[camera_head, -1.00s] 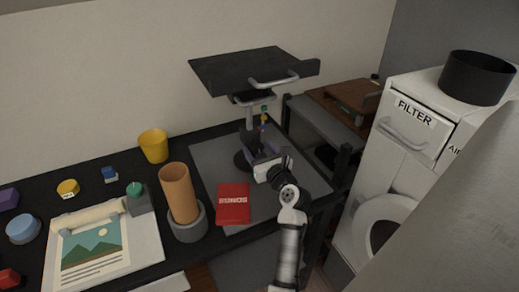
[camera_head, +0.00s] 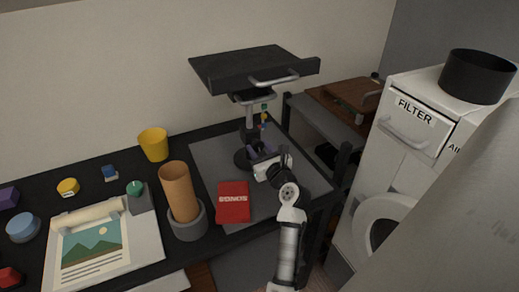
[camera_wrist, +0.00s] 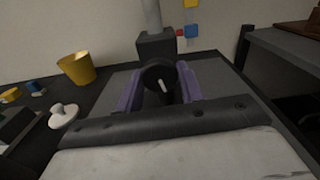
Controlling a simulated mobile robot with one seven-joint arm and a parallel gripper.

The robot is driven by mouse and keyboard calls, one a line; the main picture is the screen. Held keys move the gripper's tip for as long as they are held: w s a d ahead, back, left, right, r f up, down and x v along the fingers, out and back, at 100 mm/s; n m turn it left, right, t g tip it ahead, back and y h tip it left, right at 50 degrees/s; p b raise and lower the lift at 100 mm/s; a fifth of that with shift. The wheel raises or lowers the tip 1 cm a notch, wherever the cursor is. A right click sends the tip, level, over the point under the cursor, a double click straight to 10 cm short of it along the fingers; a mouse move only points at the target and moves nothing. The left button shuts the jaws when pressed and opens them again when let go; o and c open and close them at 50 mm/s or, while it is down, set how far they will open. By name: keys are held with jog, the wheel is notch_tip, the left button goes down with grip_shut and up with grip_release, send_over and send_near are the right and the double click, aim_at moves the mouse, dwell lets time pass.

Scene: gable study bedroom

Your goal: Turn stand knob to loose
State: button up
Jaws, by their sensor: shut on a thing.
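The stand (camera_head: 248,112) has a grey post on a dark round base and carries a black platform (camera_head: 240,67) with a grey handle. In the wrist view, its black round knob (camera_wrist: 157,76) sits on a dark block on the post (camera_wrist: 152,18). A white pointer line on the knob points down and slightly right. My gripper (camera_head: 258,151) is at the post's lower part. In the wrist view, the purple fingers of my gripper (camera_wrist: 160,86) stand on either side of the knob, shut on it. Small coloured squares, yellow, blue and red (camera_wrist: 180,32), show beside the post.
A red box (camera_head: 233,202) and a brown cylinder in a grey cup (camera_head: 188,230) stand left of my arm. A yellow cup (camera_head: 153,145) is behind. A white filter cabinet (camera_head: 415,125) stands at right. The grey mat (camera_head: 215,150) is partly clear.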

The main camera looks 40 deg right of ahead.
jog(key=n, duration=0.4)
jog(key=shift+f+b, duration=0.1)
jog(key=shift+b, duration=0.2)
jog(key=n+b, duration=0.1)
jog(key=n, duration=0.2)
jog(key=shift+n, duration=0.4)
jog(key=n+b, duration=0.2)
jog(key=n, duration=0.1)
jog(key=shift+n, duration=0.3)
jog(key=n+b, duration=0.3)
jog(key=n, duration=0.1)
jog(key=shift+n, duration=0.3)
jog(key=n+b, duration=0.3)
jog(key=n, duration=0.1)
jog(key=n+b, duration=0.3)
jog(key=n, duration=0.1)
jog(key=n+b, duration=0.3)
jog(key=n, duration=0.1)
jog(key=shift+r+n+b, duration=0.2)
jog(key=shift+n+b, duration=0.7)
jog(key=shift+n, duration=0.7)
